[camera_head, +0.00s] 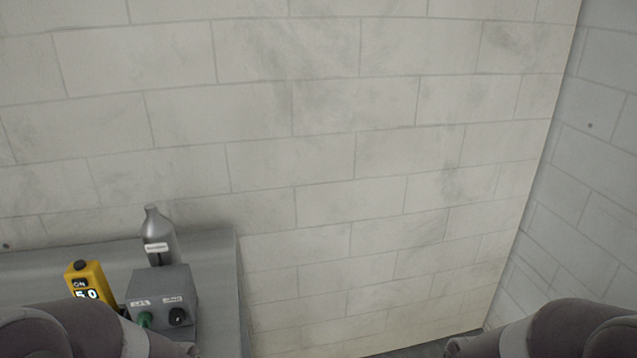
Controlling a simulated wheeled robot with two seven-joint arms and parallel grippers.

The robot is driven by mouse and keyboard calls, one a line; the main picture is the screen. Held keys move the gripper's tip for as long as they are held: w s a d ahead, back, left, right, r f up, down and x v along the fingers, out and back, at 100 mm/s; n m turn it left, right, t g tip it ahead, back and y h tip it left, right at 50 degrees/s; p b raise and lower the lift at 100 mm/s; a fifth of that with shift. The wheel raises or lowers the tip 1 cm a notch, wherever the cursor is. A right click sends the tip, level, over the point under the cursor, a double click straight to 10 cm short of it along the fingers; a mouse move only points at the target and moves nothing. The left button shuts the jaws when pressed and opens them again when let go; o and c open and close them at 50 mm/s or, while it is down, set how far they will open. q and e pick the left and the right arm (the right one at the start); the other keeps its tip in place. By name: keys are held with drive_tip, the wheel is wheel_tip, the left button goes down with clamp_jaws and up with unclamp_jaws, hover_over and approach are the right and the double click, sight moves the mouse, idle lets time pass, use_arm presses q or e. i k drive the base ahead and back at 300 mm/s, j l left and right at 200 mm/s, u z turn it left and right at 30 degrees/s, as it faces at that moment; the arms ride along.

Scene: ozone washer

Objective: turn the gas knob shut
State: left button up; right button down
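A grey control box (177,284) sits on the grey bench at the lower left. It carries a green knob (146,319) on the left and a black knob (178,317) on the right, each under a small white label. The labels are too small to read, so I cannot tell which knob is for gas. My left arm shows in the bottom left corner, in front of the bench and just below the box. My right arm shows in the bottom right corner, far from the box. Neither gripper's fingers show.
A yellow handheld meter (88,280) with a lit display stands left of the box. A grey bottle (159,236) with a white label stands behind the box. The bench (215,257) ends just right of the box. Pale block walls (330,150) close the back and right.

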sight(145, 320)
drive_tip(key=j+u, duration=0.1)
drive_tip(key=u, duration=0.4)
drive_tip(key=i+u, duration=0.1)
drive_tip(key=u, duration=0.35)
drive_tip(key=i+u, duration=0.1)
drive_tip(key=u, duration=0.4)
